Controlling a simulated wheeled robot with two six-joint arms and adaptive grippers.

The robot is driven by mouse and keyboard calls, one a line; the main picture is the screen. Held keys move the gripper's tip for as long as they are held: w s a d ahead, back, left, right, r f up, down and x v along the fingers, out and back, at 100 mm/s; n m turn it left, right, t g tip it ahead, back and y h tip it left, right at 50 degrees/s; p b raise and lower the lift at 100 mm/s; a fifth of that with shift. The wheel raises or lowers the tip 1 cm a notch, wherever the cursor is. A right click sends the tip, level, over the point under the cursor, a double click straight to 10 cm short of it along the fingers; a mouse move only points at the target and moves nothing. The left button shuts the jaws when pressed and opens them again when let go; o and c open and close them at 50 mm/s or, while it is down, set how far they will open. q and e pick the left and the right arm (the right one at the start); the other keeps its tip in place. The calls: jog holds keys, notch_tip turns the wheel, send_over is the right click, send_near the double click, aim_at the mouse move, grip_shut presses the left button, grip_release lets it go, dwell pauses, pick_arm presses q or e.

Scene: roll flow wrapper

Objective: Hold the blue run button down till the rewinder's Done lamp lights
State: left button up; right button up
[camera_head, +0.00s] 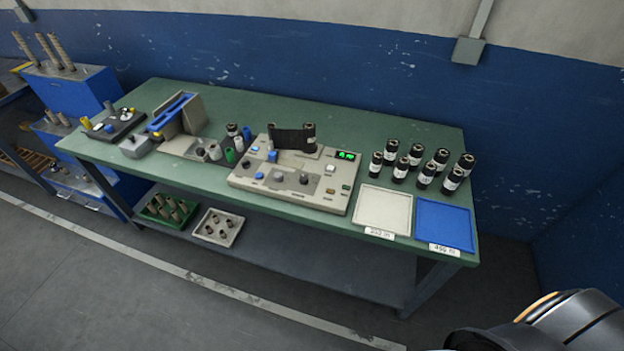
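The rewinder (240,180) is a beige machine with a sloped control panel, in the middle of the green table. A small blue button (259,175) sits at the left of its front panel, and I take it for the run button. A larger blue part (272,156) stands higher on the machine. A dark roll of film (290,139) is mounted at its back. A green display (346,155) is lit at the upper right. The panel labels are too small to read, so I cannot tell which lamp is Done. Neither of my grippers is in view; part of my arm shows at the lower right.
Several black rolls (416,153) stand right of the rewinder, behind a white tray (385,208) and a blue tray (445,224). A blue and grey device (177,114) and several small rolls stand to its left. The lower shelf (300,253) holds bins. The floor in front is clear.

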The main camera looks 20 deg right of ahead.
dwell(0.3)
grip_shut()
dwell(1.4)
